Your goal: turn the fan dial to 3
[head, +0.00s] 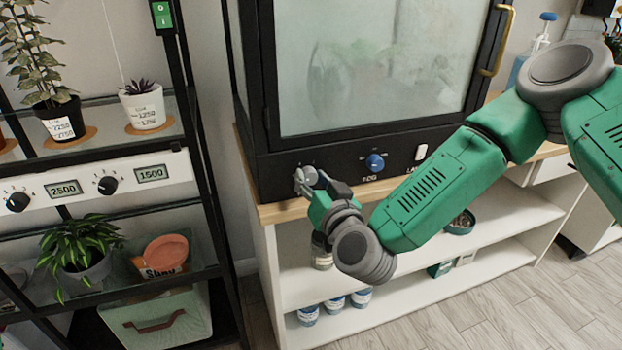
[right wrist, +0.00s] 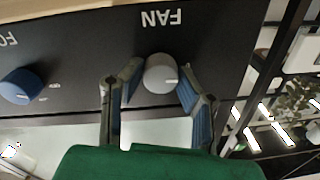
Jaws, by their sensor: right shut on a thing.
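The fan dial is a round grey knob (right wrist: 160,75) under the upside-down word FAN in the right wrist view. Its pale pointer mark faces right and slightly down there. I cannot read any numbers around it. My right gripper (right wrist: 152,88) has one finger on each side of the knob and is shut on it. In the head view this right gripper (head: 308,180) is at the left end of the black cabinet's front panel, and its fingers mostly hide the grey knob. My left gripper is not in view.
A blue fog dial (head: 375,162) and a white lamp switch (head: 421,152) sit to the right on the same panel. The glass-fronted cabinet (head: 262,90) stands on a wooden-topped shelf unit. A black plant rack (head: 190,120) stands close on the left.

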